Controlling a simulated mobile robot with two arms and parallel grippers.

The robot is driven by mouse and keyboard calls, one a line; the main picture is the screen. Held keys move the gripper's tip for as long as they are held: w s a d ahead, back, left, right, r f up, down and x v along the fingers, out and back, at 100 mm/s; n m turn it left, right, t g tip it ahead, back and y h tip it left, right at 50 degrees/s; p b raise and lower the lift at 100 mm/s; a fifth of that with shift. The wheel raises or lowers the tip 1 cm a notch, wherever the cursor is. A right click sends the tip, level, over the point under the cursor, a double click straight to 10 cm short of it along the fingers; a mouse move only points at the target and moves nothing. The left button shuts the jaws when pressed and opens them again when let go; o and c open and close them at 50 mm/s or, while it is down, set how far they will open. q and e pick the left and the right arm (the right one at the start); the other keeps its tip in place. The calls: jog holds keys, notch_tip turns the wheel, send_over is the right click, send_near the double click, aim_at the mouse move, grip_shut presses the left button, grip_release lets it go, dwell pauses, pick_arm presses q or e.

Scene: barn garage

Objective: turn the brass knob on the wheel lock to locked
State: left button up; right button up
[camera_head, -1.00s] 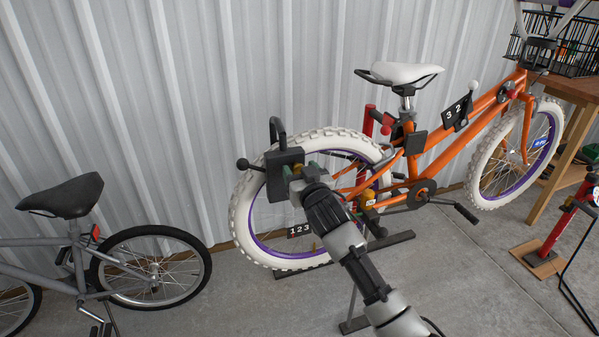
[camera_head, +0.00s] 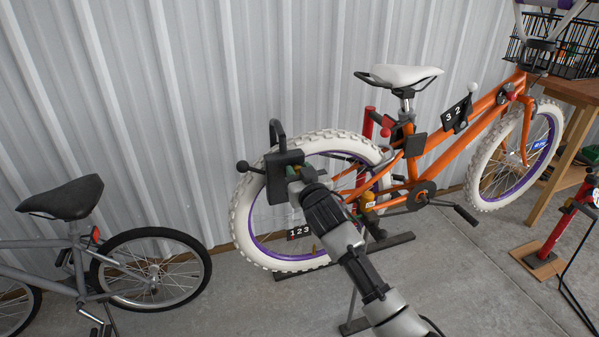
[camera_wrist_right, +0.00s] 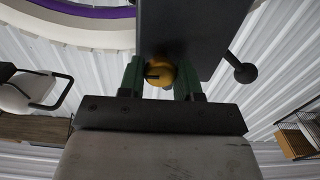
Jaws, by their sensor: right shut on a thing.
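The wheel lock (camera_head: 279,183) is a dark box with a shackle on top and a black ball-ended lever on its left side. It sits at the white rear tyre of the orange bike (camera_head: 438,163). A dark mark shows on the knob. The dark lock body (camera_wrist_right: 190,35) is just beyond. My left gripper is not in view.
A grey bike (camera_head: 75,240) stands at the left. A wooden bench (camera_head: 575,90) with a wire basket and a red stand (camera_head: 560,225) are at the right. A corrugated wall is behind. The concrete floor between the bikes is mostly clear.

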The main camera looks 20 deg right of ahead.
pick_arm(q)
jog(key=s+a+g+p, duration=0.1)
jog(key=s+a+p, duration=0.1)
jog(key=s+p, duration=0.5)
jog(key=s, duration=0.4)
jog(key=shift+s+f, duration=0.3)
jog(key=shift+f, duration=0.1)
pick_arm(e)
jog(key=n, duration=1.7)
jog(key=shift+a+f, duration=0.15)
jog(key=shift+f, duration=0.05)
jog(key=shift+n, duration=0.4)
jog(key=o, duration=0.9)
pick_arm(q)
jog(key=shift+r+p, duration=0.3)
jog(key=shift+p, duration=0.15)
pick_arm(e)
jog(key=s, duration=1.1)
